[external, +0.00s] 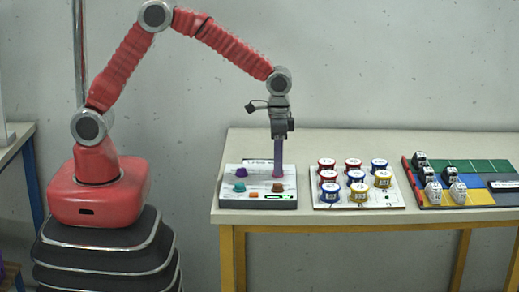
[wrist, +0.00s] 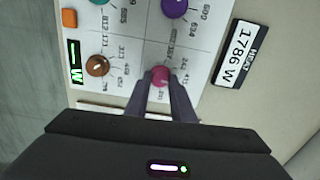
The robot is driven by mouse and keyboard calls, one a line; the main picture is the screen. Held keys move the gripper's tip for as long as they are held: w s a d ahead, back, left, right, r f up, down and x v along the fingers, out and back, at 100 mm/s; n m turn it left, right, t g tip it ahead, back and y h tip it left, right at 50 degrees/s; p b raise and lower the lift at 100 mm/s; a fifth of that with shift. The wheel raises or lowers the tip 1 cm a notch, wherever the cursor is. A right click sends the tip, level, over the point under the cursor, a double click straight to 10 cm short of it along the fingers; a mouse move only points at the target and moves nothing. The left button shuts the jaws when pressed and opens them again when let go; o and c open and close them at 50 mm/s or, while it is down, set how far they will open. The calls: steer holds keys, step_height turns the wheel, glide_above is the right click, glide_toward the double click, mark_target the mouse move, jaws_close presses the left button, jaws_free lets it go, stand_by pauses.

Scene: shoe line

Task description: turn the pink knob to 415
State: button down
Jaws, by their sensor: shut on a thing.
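The pink knob (wrist: 160,76) sits on the white dial panel (wrist: 130,40), between the fingertips of my gripper (wrist: 161,80) in the wrist view. The two dark fingers touch it from left and right, so my gripper is shut on it. In the external view my gripper (external: 278,174) points straight down onto the panel (external: 232,188) and largely hides the pink knob. Small numbers are printed around the knob, partly covered by the fingers; I cannot read its setting.
On the panel are a brown knob (wrist: 97,66), a purple knob (wrist: 174,7), a teal knob (external: 239,187) and an orange block (wrist: 69,18). Several round tins (external: 357,186) and a coloured board (external: 480,168) stand to the right.

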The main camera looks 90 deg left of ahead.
steer(key=shift+n, duration=0.7)
steer(key=c, duration=1.5)
jaws_free()
steer(key=shift+r, duration=0.1)
step_height(320, 180, up, 14)
steer(key=shift+f, duration=0.25)
